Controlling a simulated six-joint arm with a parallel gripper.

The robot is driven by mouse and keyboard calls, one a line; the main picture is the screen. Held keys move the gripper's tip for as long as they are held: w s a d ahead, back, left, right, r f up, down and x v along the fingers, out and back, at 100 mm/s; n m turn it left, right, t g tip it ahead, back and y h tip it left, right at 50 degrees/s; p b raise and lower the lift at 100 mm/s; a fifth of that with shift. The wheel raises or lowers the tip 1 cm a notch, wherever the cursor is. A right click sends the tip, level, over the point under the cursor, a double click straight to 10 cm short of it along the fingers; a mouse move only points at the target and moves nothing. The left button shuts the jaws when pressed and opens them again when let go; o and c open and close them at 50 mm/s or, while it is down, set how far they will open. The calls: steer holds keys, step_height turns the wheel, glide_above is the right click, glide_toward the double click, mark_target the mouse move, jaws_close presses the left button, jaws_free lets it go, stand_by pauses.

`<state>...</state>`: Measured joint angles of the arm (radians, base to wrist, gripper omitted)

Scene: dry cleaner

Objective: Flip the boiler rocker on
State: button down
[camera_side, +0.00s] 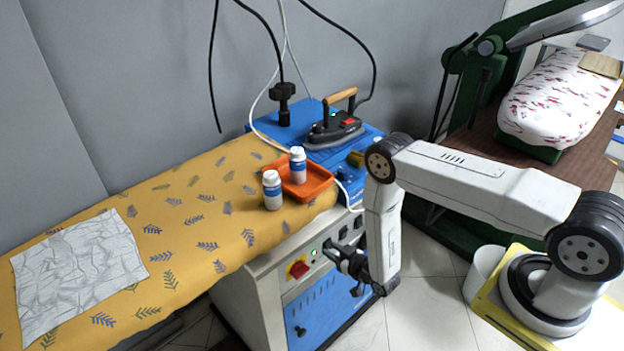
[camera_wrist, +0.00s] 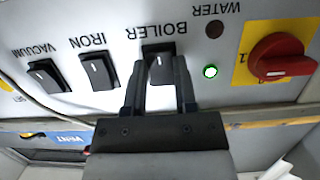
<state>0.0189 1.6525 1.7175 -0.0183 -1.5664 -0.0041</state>
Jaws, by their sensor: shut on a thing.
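The boiler rocker (camera_wrist: 160,68) is a black switch with a white mark, set in the pale control panel under its BOILER label. My gripper (camera_wrist: 159,78) has its two dark fingers at the rocker, one on each side, shut on it. In the side view my gripper (camera_side: 334,252) reaches the front panel from the right and covers part of the switch row. Which way the rocker is tilted is hard to tell. A green lamp (camera_wrist: 210,71) glows beside it.
The iron rocker (camera_wrist: 98,71) and vacuum rocker (camera_wrist: 47,76) sit close by on one side. A red rotary knob (camera_wrist: 281,57) is on the other. Above the panel, an orange tray (camera_side: 318,182) with white bottles and an iron (camera_side: 333,132) stand on the ironing table.

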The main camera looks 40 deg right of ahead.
steer(key=shift+f+t, duration=0.1)
steer(key=shift+t, duration=0.4)
steer(key=shift+c, duration=2)
jaws_free()
steer(key=shift+s, duration=0.15)
steer(key=s+r, duration=0.1)
steer(key=s, duration=0.6)
steer(key=shift+s, duration=0.2)
